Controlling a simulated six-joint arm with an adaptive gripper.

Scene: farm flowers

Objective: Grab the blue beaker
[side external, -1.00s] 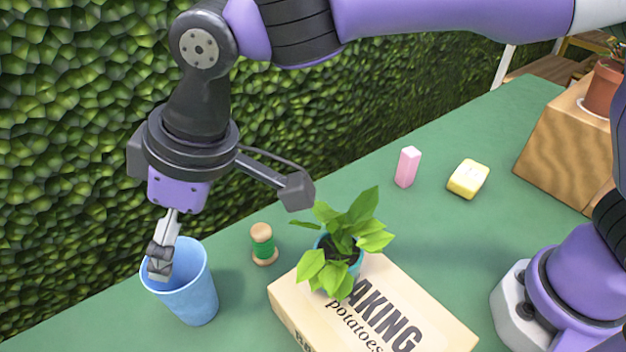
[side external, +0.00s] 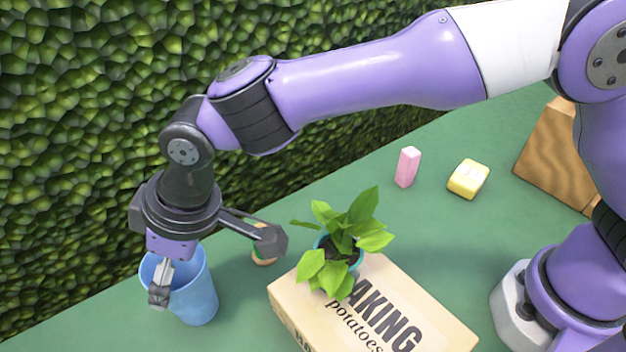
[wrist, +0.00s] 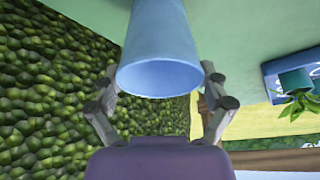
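The blue beaker (side external: 199,290) stands upright on the green table at the lower left in the side view. In the wrist view the beaker (wrist: 160,45) shows with its open rim toward the camera. My gripper (side external: 160,288) points down at the beaker; one finger shows in front of its left side. In the wrist view my gripper (wrist: 161,84) is spread open, with one finger on each side of the beaker near its rim. I cannot tell whether the fingers touch it. The far finger is hidden in the side view.
A spool (side external: 264,259), partly hidden by my wrist, stands right of the beaker. A potted plant (side external: 343,247) sits on a potato box (side external: 425,318). A pink block (side external: 407,167), a yellow block (side external: 468,179) and a wooden block (side external: 553,158) stand farther back. A hedge (side external: 70,130) lies behind.

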